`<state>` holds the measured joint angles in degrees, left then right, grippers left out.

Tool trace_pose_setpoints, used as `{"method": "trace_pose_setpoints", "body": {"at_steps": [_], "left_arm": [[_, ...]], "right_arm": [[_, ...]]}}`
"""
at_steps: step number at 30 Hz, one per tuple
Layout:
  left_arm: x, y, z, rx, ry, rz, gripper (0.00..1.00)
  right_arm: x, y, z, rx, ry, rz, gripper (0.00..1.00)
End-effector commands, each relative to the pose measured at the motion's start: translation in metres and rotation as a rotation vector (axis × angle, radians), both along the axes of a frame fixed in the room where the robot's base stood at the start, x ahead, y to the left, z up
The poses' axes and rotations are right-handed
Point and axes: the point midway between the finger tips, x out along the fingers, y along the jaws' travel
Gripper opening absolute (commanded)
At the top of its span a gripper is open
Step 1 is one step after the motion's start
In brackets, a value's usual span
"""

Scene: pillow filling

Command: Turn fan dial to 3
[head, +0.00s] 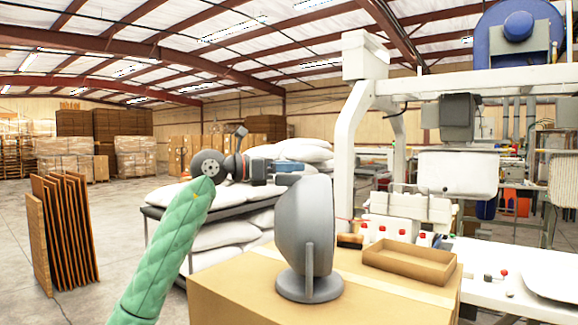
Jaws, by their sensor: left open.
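A grey desk fan (306,238) with a round base stands upright on a large cardboard box (235,290). It is seen from the side, and its dial cannot be made out. My left arm, in a green quilted sleeve, comes up from the lower left. My left gripper (291,172) is open, just behind and left of the top of the fan head, pointing right. Its fingertips are small and partly hard to make out. I cannot tell whether it touches the fan. My right gripper is not in view.
An open cardboard tray (410,263) sits right of the fan. White pillows (215,215) lie on a dark rack behind my left arm. A white machine frame (352,140) and worktable (530,265) fill the right. Brown panels (62,235) stand at the left, beside clear floor.

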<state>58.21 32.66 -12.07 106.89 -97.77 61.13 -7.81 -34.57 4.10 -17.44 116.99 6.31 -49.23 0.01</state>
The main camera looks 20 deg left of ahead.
Motion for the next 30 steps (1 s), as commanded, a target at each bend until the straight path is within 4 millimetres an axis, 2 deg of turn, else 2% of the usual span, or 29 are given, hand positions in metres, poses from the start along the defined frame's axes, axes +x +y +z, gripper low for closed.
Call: {"method": "trace_pose_setpoints", "body": {"at_steps": [6,8,13,23,30], "left_arm": [[0.0,0.0,0.0,0.0,0.0,0.0,0.44],[0.0,0.0,0.0,0.0,0.0,0.0,0.34],[0.0,0.0,0.0,0.0,0.0,0.0,0.02],[0.0,0.0,0.0,0.0,0.0,-0.035,0.02],[0.001,0.001,0.0,-0.002,0.001,-0.164,0.02]], "right_arm": [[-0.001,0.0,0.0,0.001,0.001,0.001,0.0],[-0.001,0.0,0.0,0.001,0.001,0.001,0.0],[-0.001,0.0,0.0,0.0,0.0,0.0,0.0],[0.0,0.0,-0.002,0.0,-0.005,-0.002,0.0],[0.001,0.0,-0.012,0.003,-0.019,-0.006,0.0]]}}
